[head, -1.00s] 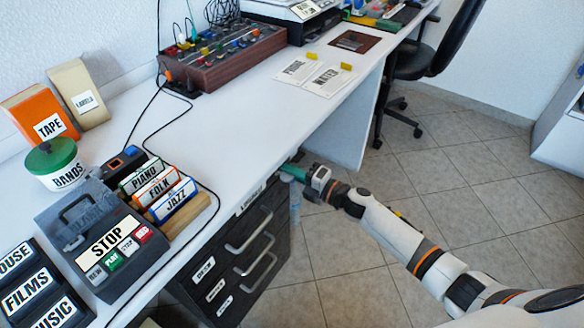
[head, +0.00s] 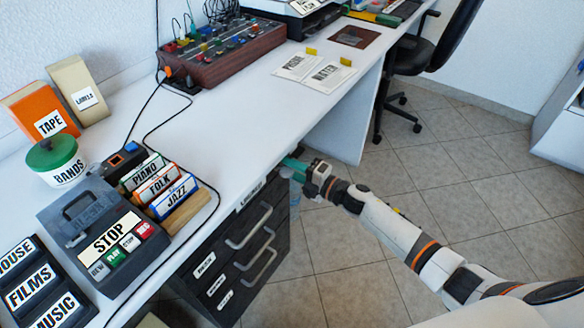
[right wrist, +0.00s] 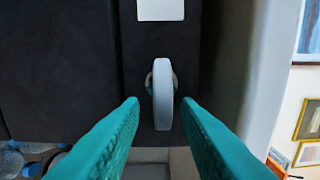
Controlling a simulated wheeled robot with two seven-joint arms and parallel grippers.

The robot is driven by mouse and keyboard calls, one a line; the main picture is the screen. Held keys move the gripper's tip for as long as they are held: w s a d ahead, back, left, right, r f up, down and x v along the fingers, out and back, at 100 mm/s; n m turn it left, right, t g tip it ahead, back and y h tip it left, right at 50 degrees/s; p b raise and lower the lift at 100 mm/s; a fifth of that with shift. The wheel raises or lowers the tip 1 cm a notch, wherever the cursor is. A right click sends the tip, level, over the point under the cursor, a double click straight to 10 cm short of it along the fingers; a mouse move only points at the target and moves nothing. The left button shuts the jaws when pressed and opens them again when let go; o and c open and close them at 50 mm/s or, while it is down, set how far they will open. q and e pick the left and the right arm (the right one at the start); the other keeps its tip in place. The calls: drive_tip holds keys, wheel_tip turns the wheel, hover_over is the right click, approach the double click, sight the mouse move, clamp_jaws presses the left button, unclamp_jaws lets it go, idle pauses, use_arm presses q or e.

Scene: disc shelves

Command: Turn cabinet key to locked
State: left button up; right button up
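The dark cabinet (head: 213,262) stands under the white desk, its drawers with grey handles and white labels. The right wrist view shows its dark front (right wrist: 60,60) close up, with a pale grey key (right wrist: 163,95) seen edge-on, its flat bow upright in the picture. My right gripper (head: 290,163) is at the cabinet's upper far corner, just below the desk edge. Its green fingers (right wrist: 159,108) are open, one on each side of the key, with a visible gap on both sides. The key is hidden in the head view. My left gripper is not in view.
The desk edge (head: 240,187) runs close above my right gripper. A white label (right wrist: 160,9) is on the panel beyond the key. A tape player (head: 75,238) and a cassette rack (head: 185,212) stand on the desk. The tiled floor (head: 350,275) right of the cabinet is open.

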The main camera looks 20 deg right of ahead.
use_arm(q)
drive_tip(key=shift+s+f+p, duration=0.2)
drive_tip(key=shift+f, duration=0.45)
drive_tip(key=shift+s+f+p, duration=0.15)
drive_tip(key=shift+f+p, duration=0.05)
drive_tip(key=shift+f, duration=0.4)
use_arm(e)
drive_tip(key=v, duration=1.2)
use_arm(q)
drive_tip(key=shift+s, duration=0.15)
